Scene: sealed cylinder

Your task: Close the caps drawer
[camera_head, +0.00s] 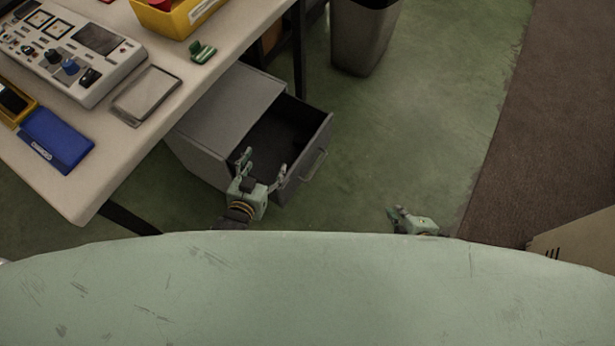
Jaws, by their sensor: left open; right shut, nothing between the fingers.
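The grey drawer (309,135) is pulled out of a grey cabinet (222,113) under the table. Its dark inside shows and I see nothing lying in the visible part. A handle (313,164) is on its front panel, facing right. My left gripper (262,160) is open at the near side of the drawer, with its fingers spread by the side wall and near corner. I cannot tell whether it touches the drawer. My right gripper (397,213) is shut and empty, low at the right of the drawer and apart from it.
The table (140,103) stands above the cabinet, with a control panel (70,50), a grey pad (146,96), a blue case (57,139) and a yellow bin (178,18) on it. A grey trash can (360,40) stands behind. Green floor right of the drawer is clear.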

